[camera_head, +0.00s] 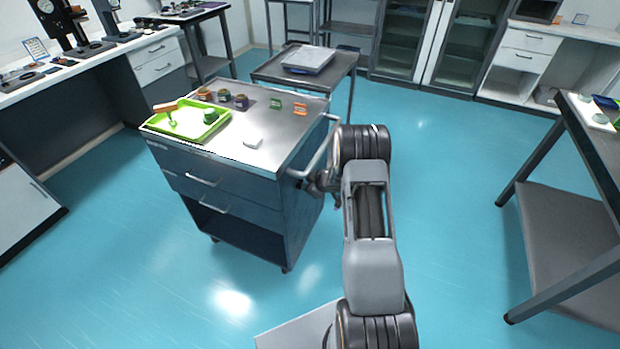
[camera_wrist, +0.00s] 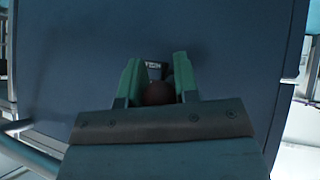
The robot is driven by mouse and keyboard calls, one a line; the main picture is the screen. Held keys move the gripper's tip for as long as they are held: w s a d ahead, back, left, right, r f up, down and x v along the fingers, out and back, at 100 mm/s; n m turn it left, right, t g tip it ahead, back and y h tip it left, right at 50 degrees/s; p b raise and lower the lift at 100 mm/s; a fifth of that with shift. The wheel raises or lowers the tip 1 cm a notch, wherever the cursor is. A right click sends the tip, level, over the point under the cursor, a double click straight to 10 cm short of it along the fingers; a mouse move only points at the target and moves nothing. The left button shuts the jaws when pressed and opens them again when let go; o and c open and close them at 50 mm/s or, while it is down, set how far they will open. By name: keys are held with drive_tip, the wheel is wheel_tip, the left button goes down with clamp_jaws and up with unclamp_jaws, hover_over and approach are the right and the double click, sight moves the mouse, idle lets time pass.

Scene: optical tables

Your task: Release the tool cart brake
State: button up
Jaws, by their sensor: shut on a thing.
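The tool cart (camera_head: 285,205) is a dark blue-grey cabinet with a steel top and drawers, standing on the teal floor. Its side panel (camera_wrist: 75,70) fills most of the wrist view. My gripper (camera_wrist: 157,78) is at that panel, its two green fingers closed around a dark reddish round knob (camera_wrist: 158,94), which looks like the brake's. A small dark piece with pale lettering (camera_wrist: 154,68) shows just beyond the knob between the fingers. In the head view my gripper (camera_head: 320,184) is at the cart's right side, below the push handle (camera_head: 322,151), partly hidden by my arm.
A grey table (camera_head: 275,72) stands behind the cart. A dark table (camera_head: 560,190) is at the right. Open floor lies between them.

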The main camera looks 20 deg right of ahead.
drive_tip(key=shift+r+g+h+p, duration=0.15)
drive_tip(key=shift+g+h+p, duration=0.2)
drive_tip(key=shift+p, duration=0.6)
drive_tip(key=o, duration=0.9)
drive_tip(key=shift+r, duration=0.1)
drive_tip(key=shift+p+v, duration=1.15)
drive_tip(key=shift+v, duration=5.7)
drive_tip(key=shift+d, duration=0.15)
